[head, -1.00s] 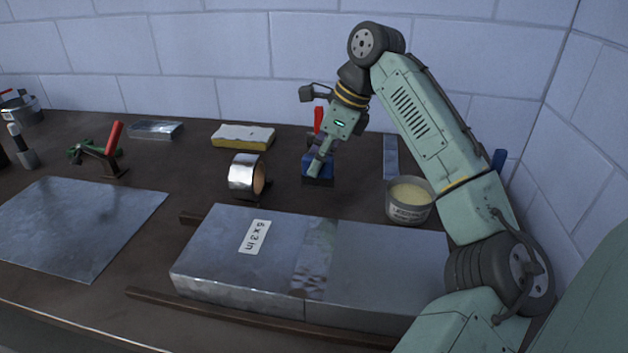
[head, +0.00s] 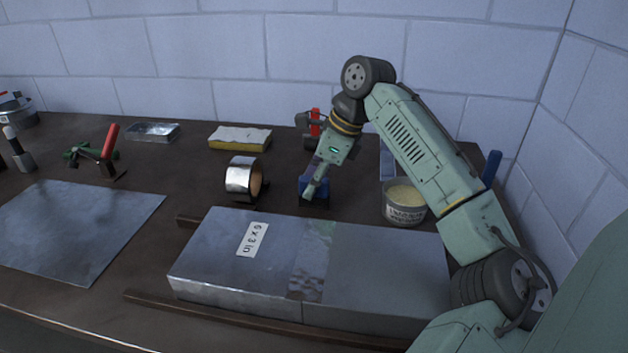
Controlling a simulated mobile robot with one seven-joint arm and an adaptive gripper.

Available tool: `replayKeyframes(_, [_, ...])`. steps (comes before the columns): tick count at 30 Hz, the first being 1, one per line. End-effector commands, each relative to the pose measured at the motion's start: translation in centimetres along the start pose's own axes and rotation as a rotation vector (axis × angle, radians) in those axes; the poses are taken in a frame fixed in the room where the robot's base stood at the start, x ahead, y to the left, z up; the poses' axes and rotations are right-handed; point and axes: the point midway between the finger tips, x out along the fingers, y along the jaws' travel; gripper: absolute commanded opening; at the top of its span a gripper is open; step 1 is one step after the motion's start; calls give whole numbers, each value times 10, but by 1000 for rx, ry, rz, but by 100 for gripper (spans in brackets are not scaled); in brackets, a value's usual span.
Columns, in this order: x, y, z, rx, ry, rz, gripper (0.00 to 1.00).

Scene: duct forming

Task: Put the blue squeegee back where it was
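The blue squeegee (head: 313,189) is at the tip of my gripper (head: 314,186), behind the sheet-metal duct (head: 380,265). My gripper points down, and its fingers partly cover the squeegee. It appears shut on the squeegee, though the fingertips' contact is hard to make out. The squeegee's dark lower edge is close to the bench top; I cannot tell whether it touches. The duct carries a "6 x 3 in" label (head: 252,240) and a shiny band (head: 311,262) across its joint.
A foil tape roll (head: 240,178) stands left of my gripper and a tub of pale paste (head: 404,204) right. A red-handled tool (head: 315,122), a yellow-and-white sponge (head: 240,138) and a metal tray (head: 152,132) are behind. A flat metal sheet (head: 75,225) lies left.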

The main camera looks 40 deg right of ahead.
Motion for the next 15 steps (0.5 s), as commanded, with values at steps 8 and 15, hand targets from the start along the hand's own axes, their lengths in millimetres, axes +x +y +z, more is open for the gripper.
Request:
replayKeyframes(8, [0, 0, 0, 0, 0, 0, 38])
replayKeyframes(15, [-13, -1, 1, 1, -1, -3, 38])
